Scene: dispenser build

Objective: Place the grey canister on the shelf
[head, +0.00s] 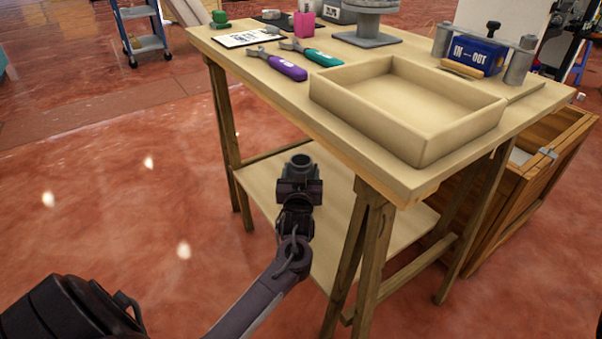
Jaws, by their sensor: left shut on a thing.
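My left gripper (300,184) is shut on the grey canister (301,164). The canister's round open-looking top shows just beyond the jaws; its lower part is hidden behind the gripper. The shelf (345,210) is the pale wooden board low between the legs of the workbench. In the picture the canister and gripper overlap the shelf's left part, below the tabletop's front edge. I cannot tell whether the canister touches the shelf. My right gripper is not in view.
The workbench top (300,110) overhangs the shelf. It carries an empty tray (415,140), purple-handled pliers (288,68), teal-handled pliers (322,58) and a blue box (478,54). A wooden leg (366,250) stands right of my gripper. A wooden crate (540,180) is at right.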

